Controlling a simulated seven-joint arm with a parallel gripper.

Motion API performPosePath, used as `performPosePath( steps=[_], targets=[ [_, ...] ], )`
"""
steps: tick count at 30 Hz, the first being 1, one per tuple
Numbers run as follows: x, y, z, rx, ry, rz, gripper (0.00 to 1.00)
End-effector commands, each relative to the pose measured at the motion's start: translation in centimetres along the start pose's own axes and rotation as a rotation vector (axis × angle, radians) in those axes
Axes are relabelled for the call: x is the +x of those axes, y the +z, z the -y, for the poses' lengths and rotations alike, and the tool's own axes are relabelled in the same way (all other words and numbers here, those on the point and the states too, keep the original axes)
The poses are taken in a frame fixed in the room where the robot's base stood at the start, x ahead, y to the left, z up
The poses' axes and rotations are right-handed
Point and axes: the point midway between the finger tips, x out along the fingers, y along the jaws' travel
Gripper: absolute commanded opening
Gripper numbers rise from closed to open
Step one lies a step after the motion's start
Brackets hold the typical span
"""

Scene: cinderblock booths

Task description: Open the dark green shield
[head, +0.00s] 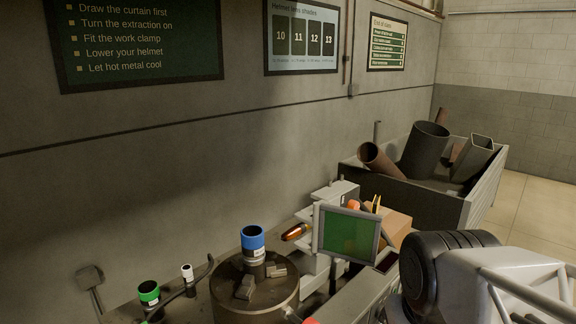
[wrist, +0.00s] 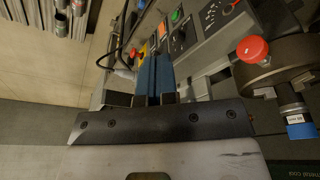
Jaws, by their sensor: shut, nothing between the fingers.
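The dark green shield (head: 347,235) is a flat green pane in a light grey frame. In the head view it stands nearly upright, right of the round metal turntable (head: 254,297) and in front of a light grey machine. I cannot make out the shield in the wrist view. My gripper (wrist: 153,60) shows in the wrist view with its blue fingers together and nothing between them. It points toward a grey control panel (wrist: 207,42). In the head view my arm is at the lower right, apart from the shield, and the fingers are hidden.
A blue-topped cylinder (head: 253,243) stands on the turntable. A red button (wrist: 253,49) sticks up between gripper and turntable in the wrist view. A cardboard-coloured box (head: 394,226) is behind the shield. A scrap bin (head: 408,191) holds pipes farther back.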

Motion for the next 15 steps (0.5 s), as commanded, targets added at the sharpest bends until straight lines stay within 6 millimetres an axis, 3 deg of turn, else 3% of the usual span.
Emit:
performPosePath(
  steps=[5,15],
  targets=[
    [0.0,0.0,0.0,0.001,0.0,0.001,0.0],
    [-1.5,-0.4,0.1,0.001,-0.002,-0.036,0.52]
  ],
)
